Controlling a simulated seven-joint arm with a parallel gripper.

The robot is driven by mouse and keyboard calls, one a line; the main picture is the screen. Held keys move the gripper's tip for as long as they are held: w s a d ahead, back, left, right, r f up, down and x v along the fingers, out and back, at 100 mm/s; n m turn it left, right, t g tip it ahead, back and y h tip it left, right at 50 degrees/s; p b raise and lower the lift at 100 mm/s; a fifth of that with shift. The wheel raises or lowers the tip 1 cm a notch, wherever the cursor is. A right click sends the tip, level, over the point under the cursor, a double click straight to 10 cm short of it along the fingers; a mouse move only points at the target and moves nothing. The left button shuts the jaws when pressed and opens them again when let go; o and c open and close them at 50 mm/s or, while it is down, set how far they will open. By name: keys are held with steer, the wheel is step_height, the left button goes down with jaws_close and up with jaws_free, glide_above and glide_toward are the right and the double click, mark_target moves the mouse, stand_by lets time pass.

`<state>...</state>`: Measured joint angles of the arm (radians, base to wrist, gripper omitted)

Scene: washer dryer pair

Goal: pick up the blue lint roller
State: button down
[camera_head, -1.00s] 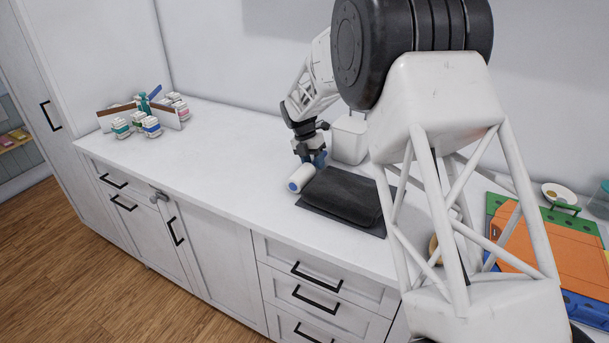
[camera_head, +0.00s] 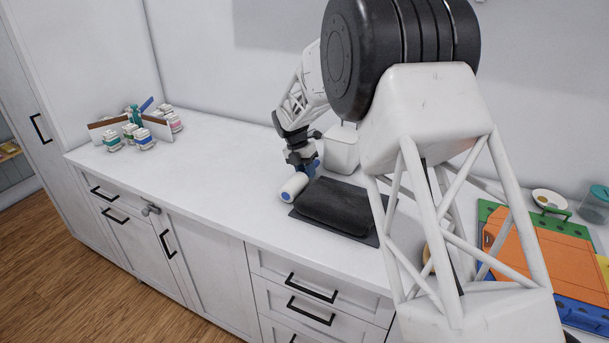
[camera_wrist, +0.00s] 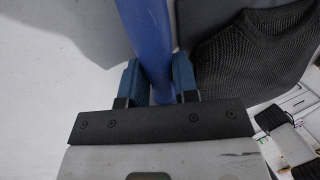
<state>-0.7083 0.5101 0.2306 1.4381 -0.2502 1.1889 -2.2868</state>
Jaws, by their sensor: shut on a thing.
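The lint roller has a white roll with a blue end (camera_head: 294,187) in the head view, at the left edge of a dark folded cloth. Its blue handle (camera_wrist: 148,38) fills the middle of the wrist view. My gripper (camera_head: 309,170) is shut on the handle, with a blue finger on each side of it in the wrist view (camera_wrist: 158,82). The roller is at or just above the white counter; I cannot tell whether it touches. The far end of the handle is hidden by my gripper.
The dark cloth (camera_head: 338,207) lies right of the roller. A white container (camera_head: 342,150) stands behind it. An orange and green case (camera_head: 535,250) is at the right. The counter (camera_head: 215,165) between is clear.

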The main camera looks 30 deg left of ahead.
step_height(320, 180, up, 18)
steer(key=shift+f, duration=0.2)
stand_by(0.4)
steer(key=shift+s+d+f, duration=0.1)
stand_by(0.5)
steer(key=s+d+f+y, duration=0.1)
steer(key=s+d+f, duration=0.2)
steer(key=s, duration=0.1)
steer(key=s+d+f+y, duration=0.1)
steer(key=s+d+f, duration=0.2)
steer(key=s+d, duration=0.1)
steer(key=s+d+f+y, duration=0.1)
steer(key=s+d+f, duration=0.2)
steer(key=s, duration=0.2)
steer(key=shift+d+y, duration=0.25)
steer(key=shift+y, duration=0.05)
steer(key=shift+w+a, duration=0.1)
steer(key=shift+w, duration=0.05)
steer(key=w+a, duration=0.3)
steer(key=w, duration=0.1)
steer(key=w+a+f, duration=0.1)
steer(key=w+a, duration=0.2)
steer(key=w, duration=0.1)
steer(key=w+a, duration=0.3)
steer(key=w, duration=0.1)
steer(key=shift+w+a+f, duration=0.15)
steer(key=shift+w+a, duration=0.1)
steer(key=shift+w, duration=0.05)
stand_by(0.4)
steer(key=shift+f, duration=1.75)
